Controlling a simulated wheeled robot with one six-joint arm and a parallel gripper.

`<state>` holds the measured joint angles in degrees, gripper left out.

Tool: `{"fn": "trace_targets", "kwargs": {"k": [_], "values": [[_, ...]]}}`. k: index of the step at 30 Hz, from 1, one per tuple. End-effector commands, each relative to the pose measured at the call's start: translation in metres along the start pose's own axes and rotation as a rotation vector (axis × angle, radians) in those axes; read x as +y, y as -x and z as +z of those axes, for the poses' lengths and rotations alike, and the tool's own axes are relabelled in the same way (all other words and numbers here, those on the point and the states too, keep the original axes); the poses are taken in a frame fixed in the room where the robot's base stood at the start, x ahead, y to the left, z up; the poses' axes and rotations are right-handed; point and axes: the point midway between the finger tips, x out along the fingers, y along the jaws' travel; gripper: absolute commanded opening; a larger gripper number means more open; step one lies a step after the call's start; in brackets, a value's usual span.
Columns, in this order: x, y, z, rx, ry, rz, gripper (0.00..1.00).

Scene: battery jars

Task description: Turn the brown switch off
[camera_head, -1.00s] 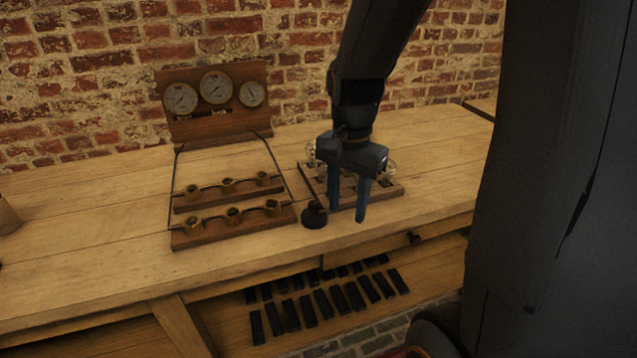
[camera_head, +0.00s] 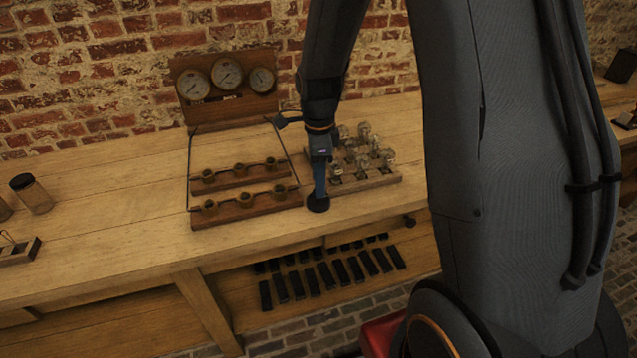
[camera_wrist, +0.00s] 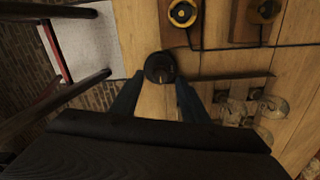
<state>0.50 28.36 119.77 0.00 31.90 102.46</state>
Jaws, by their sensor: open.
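The brown switch looks like a small, dark round knob on a round base (camera_head: 318,204) near the bench's front edge. In the head view my gripper (camera_head: 320,183) points down right over it and hides most of it. In the wrist view the switch (camera_wrist: 160,68) shows just beyond and between my two blue fingertips (camera_wrist: 158,82). The fingers are apart, with nothing held between them. I cannot tell whether they touch the switch, or which way it is set.
A wooden rack with brass cups (camera_head: 245,206) stands left of the switch, below a board with three gauges (camera_head: 228,104). A wooden block with glass bulbs (camera_head: 382,181) is close on the right. A glass jar (camera_head: 33,194) stands far left. Black bars (camera_head: 325,274) lie on the lower shelf.

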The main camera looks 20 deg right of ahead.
Motion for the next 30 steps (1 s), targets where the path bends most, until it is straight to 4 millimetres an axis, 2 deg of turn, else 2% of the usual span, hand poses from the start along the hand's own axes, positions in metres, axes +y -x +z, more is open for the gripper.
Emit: {"fn": "trace_targets", "kwargs": {"k": [6, 16, 24, 30], "values": [[0.0, -0.019, 0.0, 0.0, 0.001, 0.001, 0.41], [0.0, -0.022, 0.0, 0.0, 0.001, -0.001, 0.41], [0.0, -0.022, 0.0, 0.0, 0.001, -0.001, 0.0], [0.0, -0.022, 0.0, 0.0, 0.014, 0.0, 0.0]]}}
